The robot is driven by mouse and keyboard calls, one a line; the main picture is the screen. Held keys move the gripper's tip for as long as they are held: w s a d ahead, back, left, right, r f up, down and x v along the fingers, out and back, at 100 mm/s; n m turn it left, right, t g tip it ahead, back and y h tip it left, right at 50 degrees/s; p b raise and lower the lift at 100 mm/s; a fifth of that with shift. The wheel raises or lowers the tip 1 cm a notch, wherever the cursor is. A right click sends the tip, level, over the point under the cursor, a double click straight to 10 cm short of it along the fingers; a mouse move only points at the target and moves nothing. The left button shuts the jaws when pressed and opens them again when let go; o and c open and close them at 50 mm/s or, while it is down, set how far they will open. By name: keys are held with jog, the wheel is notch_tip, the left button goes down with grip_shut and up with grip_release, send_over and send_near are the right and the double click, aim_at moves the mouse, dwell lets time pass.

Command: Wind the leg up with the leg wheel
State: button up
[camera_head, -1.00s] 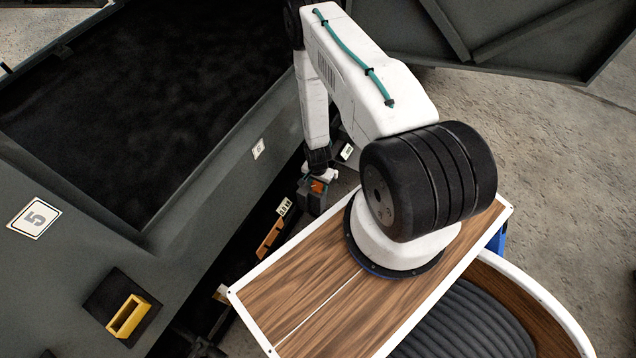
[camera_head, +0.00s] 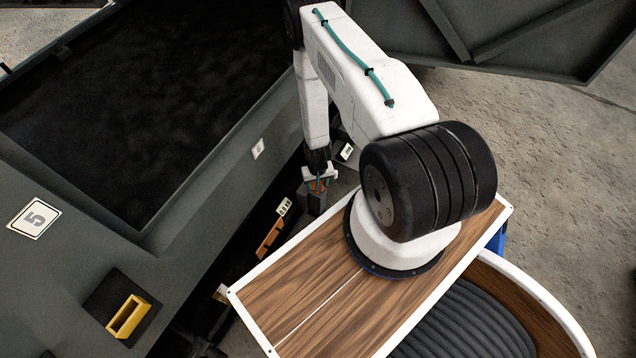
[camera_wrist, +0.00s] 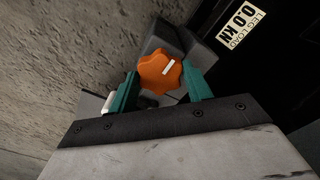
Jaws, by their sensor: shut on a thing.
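The leg wheel is an orange lobed knob with a white index line. In the wrist view the leg wheel (camera_wrist: 161,72) sits between the green fingers of my gripper (camera_wrist: 160,88), which is shut on it. The white line points up and to the right. In the head view my gripper (camera_head: 319,180) is low beside the dark enclosure, at the wheel on top of a grey block, the leg (camera_head: 315,201). The leg's foot is hidden. A label in the wrist view (camera_wrist: 268,22) reads "LEG LOAD 0.0 kN".
The enclosure wall with the "5" plate (camera_head: 34,218) and a yellow handle (camera_head: 128,316) fills the left. An orange piece (camera_head: 270,238) sits on the lower enclosure side. A dark panel (camera_head: 520,35) stands at the upper right. Concrete floor (camera_head: 560,150) is open on the right.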

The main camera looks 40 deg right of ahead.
jog(key=shift+w, duration=0.2)
dwell(0.3)
jog(key=o, duration=1)
jog(key=shift+s, duration=0.1)
jog(key=shift+c, duration=0.2)
notch_tip(320, 180, up, 8)
jog(key=shift+f, duration=0.1)
